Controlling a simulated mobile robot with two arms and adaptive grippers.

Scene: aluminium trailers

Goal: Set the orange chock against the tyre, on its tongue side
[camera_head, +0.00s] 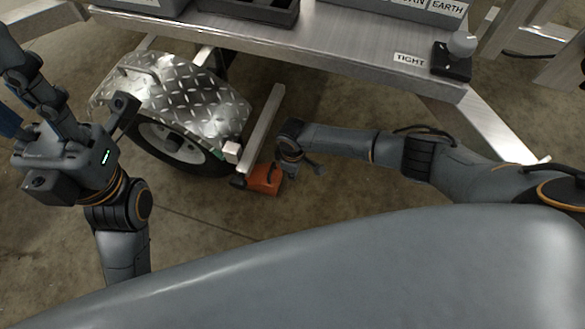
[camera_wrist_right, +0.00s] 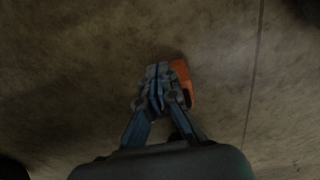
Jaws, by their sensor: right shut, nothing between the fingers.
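The orange chock (camera_head: 264,181) lies on the floor just right of the tyre (camera_head: 181,148), on the side towards the hitch ball. The foot of a metal bar is in front of part of the gap, so I cannot tell whether chock and tyre touch. My right gripper (camera_head: 281,169) is at the chock's right side, shut with nothing between its fingers. In the right wrist view the shut fingers (camera_wrist_right: 158,82) are close beside the chock (camera_wrist_right: 183,84), partly covering it. My left gripper (camera_head: 40,95) is at the far left; its fingers cannot be made out clearly.
A checker-plate mudguard (camera_head: 185,95) covers the tyre's top. A metal bar (camera_head: 262,128) slopes down between tyre and right gripper. The trailer bed (camera_head: 330,40) is above and behind, with a hitch ball (camera_head: 462,44) at right. The concrete floor (camera_head: 215,220) in front is clear.

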